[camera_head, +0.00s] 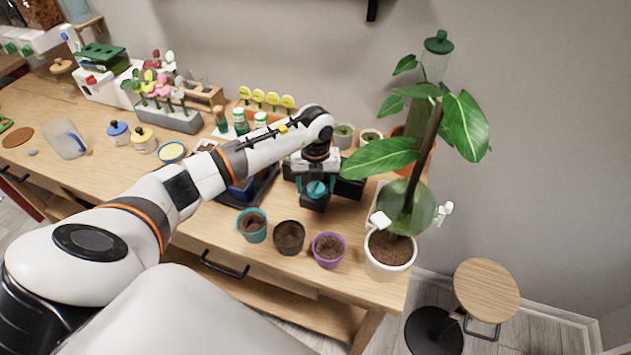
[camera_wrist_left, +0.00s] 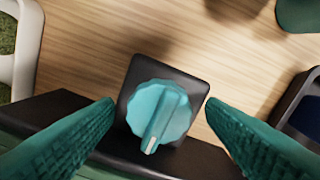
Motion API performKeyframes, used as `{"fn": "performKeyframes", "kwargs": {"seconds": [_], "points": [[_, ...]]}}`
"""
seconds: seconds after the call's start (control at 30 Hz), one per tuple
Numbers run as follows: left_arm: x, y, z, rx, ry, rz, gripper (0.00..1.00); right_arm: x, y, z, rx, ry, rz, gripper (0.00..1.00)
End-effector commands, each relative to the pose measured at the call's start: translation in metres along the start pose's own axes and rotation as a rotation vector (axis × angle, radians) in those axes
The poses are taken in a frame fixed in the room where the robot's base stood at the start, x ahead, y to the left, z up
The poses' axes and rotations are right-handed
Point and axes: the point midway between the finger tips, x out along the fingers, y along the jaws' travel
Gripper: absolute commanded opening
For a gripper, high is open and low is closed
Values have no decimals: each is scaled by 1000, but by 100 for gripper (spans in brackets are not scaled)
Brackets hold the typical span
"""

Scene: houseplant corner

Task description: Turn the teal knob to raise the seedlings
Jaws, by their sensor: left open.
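The teal knob (camera_wrist_left: 160,113) has a scalloped edge and a ridge with a white pointer mark. It sits on a small black plate; in the head view the knob (camera_head: 316,189) shows under my left gripper. My left gripper (camera_wrist_left: 158,106) is open, with one teal finger on each side of the knob. Gaps show between the fingertips and the knob, and it holds nothing. The knob is on a black device (camera_head: 349,187), partly hidden by my left arm. I cannot make out the seedlings for certain. My right gripper is in neither view.
Teal (camera_head: 252,225), black (camera_head: 289,237) and purple (camera_head: 328,250) pots of soil stand along the table's front edge. A tall leafy plant in a white pot (camera_head: 389,255) stands right of the device. Flowers in a grey planter (camera_head: 180,121) stand at the back left.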

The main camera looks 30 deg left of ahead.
Motion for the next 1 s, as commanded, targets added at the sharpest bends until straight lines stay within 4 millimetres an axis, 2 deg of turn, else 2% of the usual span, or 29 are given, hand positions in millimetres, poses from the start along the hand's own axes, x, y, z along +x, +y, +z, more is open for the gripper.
{"fn": "performKeyframes", "kwargs": {"seconds": [0.1,0.13,0.4,0.73,1.0], "points": [[0,0,0,0,0,0,65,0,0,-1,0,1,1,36],[0,0,0,0,0,0,62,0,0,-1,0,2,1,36],[0,0,0,0,0,0,20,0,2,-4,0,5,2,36],[0,0,-1,55,3,0,20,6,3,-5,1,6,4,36],[2,0,-2,235,4,-1,20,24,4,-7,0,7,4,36]]}}
